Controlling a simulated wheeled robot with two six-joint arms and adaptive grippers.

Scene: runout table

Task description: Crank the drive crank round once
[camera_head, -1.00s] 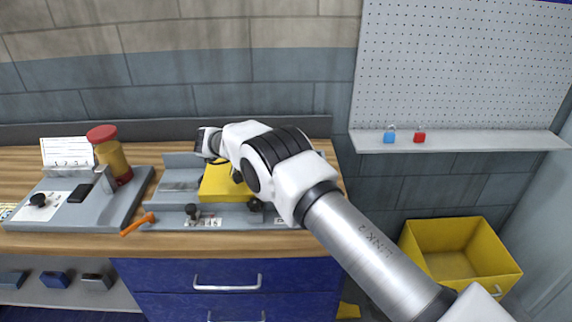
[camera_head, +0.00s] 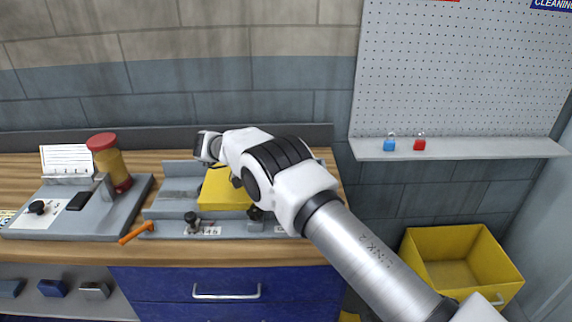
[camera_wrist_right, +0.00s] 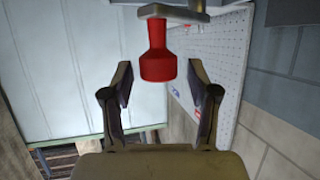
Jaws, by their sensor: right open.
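In the right wrist view, a red grip (camera_wrist_right: 158,55) hangs from a grey metal arm (camera_wrist_right: 175,13) at the top edge; it looks like the handle of the drive crank. My right gripper (camera_wrist_right: 160,82) is open, one finger on each side of the red grip, with gaps showing on both sides. In the head view, my right arm reaches over the bench fixture (camera_head: 170,228) and hides its right part. The crank and my right gripper cannot be made out there. My left gripper is in neither view.
The fixture carries a yellow block (camera_head: 222,190), black knobs and an orange lever (camera_head: 137,232). A grey panel (camera_head: 125,215) and a red-lidded jar (camera_head: 112,165) stand at left. A shelf (camera_head: 460,148) holds two padlocks. A yellow bin (camera_head: 430,250) stands at lower right.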

